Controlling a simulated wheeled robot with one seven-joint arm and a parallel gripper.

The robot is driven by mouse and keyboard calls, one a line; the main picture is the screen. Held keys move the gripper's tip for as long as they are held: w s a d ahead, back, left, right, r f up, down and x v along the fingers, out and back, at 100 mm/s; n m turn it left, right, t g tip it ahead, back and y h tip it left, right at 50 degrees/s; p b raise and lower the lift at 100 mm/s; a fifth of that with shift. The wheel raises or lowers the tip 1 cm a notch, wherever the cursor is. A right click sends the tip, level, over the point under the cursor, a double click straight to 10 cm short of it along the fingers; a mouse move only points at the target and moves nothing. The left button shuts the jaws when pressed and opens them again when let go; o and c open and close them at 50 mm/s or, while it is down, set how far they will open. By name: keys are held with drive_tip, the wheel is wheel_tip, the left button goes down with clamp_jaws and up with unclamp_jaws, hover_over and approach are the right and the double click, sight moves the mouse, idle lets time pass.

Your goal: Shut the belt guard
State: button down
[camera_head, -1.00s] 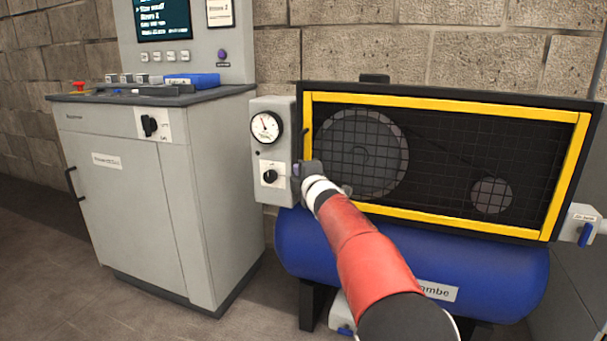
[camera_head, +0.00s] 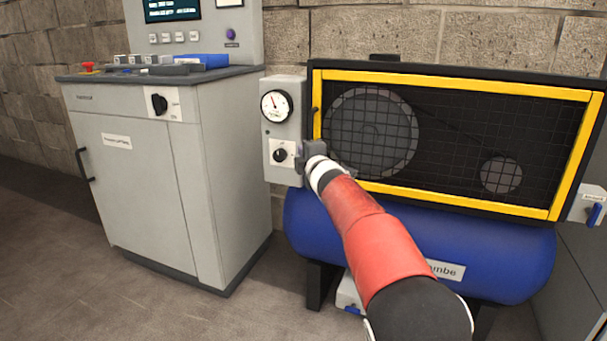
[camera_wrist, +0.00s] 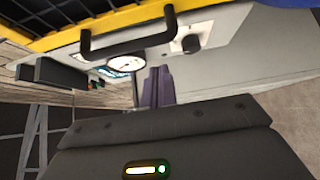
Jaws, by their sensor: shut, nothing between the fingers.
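The belt guard is a dark mesh panel with a yellow frame (camera_head: 455,86), set in the black housing over two pulleys. In the head view I see no clear gap between frame and housing. Its black bar handle is near the left side and shows in the wrist view (camera_wrist: 140,46), on the yellow edge. My gripper (camera_head: 310,152) is shut and empty by the guard's lower left corner. In the wrist view its fingers (camera_wrist: 157,88) are together, below the handle and apart from it in the picture. My arm hides part of the guard's lower left edge.
A grey box with a pressure gauge (camera_head: 276,105) and black knob (camera_head: 281,155) stands just left of the guard. The blue tank (camera_head: 500,262) is below. A grey cabinet (camera_head: 150,190) with a handle stands left. A blue-lever box (camera_head: 588,208) is right.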

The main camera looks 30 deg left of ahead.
drive_tip(key=s+a+b+v, duration=0.15)
drive_tip(key=b+v, duration=0.25)
drive_tip(key=v, duration=0.6)
drive_tip(key=w+d+r+m+t+h+p, duration=0.1)
drive_tip(key=w+d+m+h, duration=0.15)
drive_tip(key=d, duration=0.45)
drive_tip(key=w+d+r+m+t+h+p, duration=0.1)
drive_tip(key=w+d+m+h, duration=0.1)
drive_tip(key=d+m, duration=0.35)
drive_tip(key=s+d+m+h+p, duration=0.2)
drive_tip(key=d+m+h, duration=0.35)
drive_tip(key=d, duration=1.55)
drive_tip(key=s+d+f+m+g+h+p, duration=0.3)
drive_tip(key=s+d+m, duration=0.5)
drive_tip(key=s+d, duration=0.5)
drive_tip(key=s+d+f+m+g+p, duration=0.1)
drive_tip(key=s+d+f+m+g, duration=0.1)
drive_tip(key=s, duration=0.6)
drive_tip(key=s+d+f+m+g+h+p, duration=0.1)
drive_tip(key=s+d+f+m+g, duration=0.1)
drive_tip(key=s+d+f+m, duration=0.3)
drive_tip(key=s+f, duration=0.1)
drive_tip(key=s, duration=0.2)
drive_tip(key=shift+s+d, duration=0.2)
drive_tip(key=shift+s, duration=0.1)
